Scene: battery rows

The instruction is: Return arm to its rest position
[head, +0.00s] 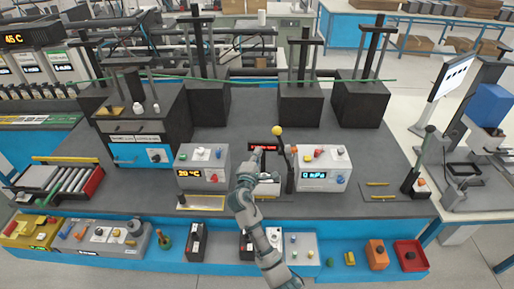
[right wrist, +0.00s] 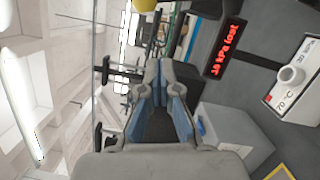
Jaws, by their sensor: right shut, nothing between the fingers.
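My right arm (head: 257,222) reaches up from the bottom edge in the head view. Its gripper (head: 262,163) is over the middle of the dark bench, between two grey instrument boxes and in front of a small red-lit display (head: 263,147). In the right wrist view the gripper (right wrist: 160,66) points away from the camera, with its fingers together and nothing held. The display also shows there (right wrist: 225,48), rotated. My left gripper is not in view.
A grey box (head: 187,180) reading 20 °C stands left of the gripper; a box (head: 322,183) reading 0 hPa stands right. A dark lever stands close to the gripper, near a yellow ball (head: 277,131). Black column stands (head: 300,104) line the back. A blue ledge runs along the front.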

